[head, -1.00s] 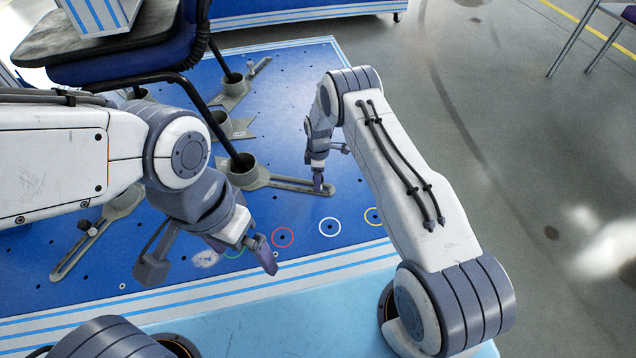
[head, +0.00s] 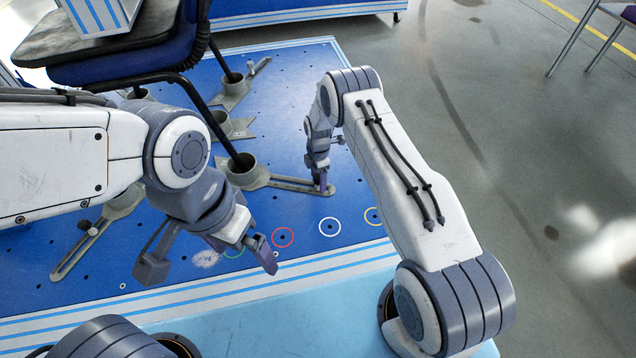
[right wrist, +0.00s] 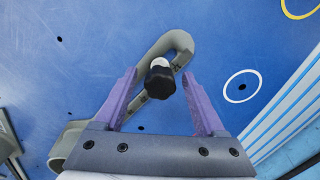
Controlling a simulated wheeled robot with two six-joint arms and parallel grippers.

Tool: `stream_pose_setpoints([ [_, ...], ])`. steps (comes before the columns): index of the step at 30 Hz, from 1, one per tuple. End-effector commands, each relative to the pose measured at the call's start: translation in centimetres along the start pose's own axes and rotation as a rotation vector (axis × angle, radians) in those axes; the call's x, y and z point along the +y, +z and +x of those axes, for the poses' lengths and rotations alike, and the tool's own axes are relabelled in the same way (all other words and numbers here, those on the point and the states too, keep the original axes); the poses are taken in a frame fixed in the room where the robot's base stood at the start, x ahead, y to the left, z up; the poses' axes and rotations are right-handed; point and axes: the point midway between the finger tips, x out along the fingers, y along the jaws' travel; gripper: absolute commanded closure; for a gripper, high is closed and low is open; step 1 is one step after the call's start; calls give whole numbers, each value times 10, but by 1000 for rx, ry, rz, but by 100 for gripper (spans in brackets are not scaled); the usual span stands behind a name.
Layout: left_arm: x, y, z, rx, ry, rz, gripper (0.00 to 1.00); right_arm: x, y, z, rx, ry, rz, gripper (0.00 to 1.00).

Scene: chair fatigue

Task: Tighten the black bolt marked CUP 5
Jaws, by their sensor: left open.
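A black bolt (right wrist: 159,82) with a pale part at its far end stands at the slot of a grey slotted foot (right wrist: 178,42) in the right wrist view. I cannot read a CUP 5 mark. My right gripper (right wrist: 159,74) is open, with one purple finger on each side of the bolt and a visible gap to both. In the head view my right gripper (head: 321,184) is over the outer end of the slotted foot (head: 290,184) and hides the bolt. My left gripper (head: 262,252) is open and empty above the front of the blue plate.
A grey cup (head: 240,172) on this foot holds a black chair leg. The chair (head: 120,65) stands at the upper left. Another slotted foot (head: 75,250) lies at the left. Coloured rings, such as a white one (head: 330,226), mark the blue plate (head: 290,130).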

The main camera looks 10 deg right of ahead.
Motion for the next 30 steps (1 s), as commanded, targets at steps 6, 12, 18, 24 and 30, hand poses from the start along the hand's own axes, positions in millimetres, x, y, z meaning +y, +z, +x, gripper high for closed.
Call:
stream_pose_setpoints([
  [6,0,0,0,0,0,0,0,0,0,0,0,0,2,100],
  [12,0,0,0,0,0,0,0,0,0,0,0,0,54,100],
  [18,0,0,-1,0,0,0,0,0,0,0,0,0,293,100],
  [24,0,0,-1,0,0,0,0,0,0,0,1,0,360,100],
  [30,0,0,-1,0,0,0,0,0,0,0,0,0,357,28],
])
